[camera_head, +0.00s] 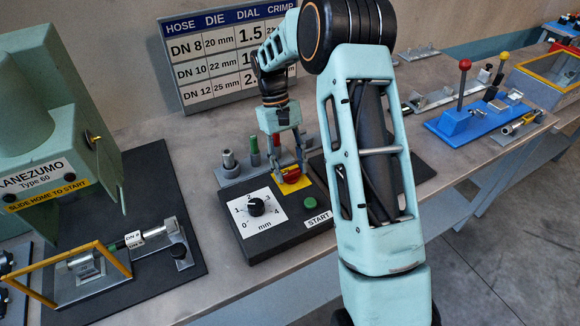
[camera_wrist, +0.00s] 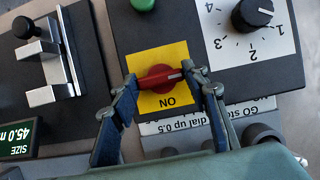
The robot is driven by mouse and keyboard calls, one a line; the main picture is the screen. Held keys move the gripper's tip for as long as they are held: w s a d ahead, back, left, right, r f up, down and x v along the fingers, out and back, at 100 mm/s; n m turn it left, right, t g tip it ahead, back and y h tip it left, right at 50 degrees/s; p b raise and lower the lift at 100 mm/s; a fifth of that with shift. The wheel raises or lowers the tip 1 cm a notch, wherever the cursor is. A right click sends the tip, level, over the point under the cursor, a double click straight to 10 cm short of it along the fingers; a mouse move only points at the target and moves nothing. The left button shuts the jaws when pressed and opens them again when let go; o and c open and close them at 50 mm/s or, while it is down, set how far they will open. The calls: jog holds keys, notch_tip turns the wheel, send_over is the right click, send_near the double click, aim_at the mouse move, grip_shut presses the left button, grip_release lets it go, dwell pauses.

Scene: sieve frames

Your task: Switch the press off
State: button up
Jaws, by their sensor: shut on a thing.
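The press's switch is a red knob (camera_wrist: 160,77) on a yellow plate (camera_wrist: 148,55), which bears the word ON, upside down in the wrist view. The knob's bar lies crosswise there, its white mark at the right end, not towards ON. My gripper (camera_wrist: 161,76) has one finger at each end of the bar and is shut on it. In the head view the red knob (camera_head: 291,174) shows partly under my gripper (camera_head: 291,167), on the dark control box (camera_head: 262,243). Any OFF word is not visible.
A dial (camera_head: 256,207) and a green START button (camera_head: 310,203) sit close by on the same box. The green press (camera_head: 45,130) stands at left, with a hose in its cradle. Metal posts (camera_head: 229,160) stand just behind the box. A blue fixture (camera_head: 465,125) is at right.

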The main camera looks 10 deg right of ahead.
jog(key=o, duration=1.2)
jog(key=shift+c, duration=0.2)
jog(key=v, duration=1.2)
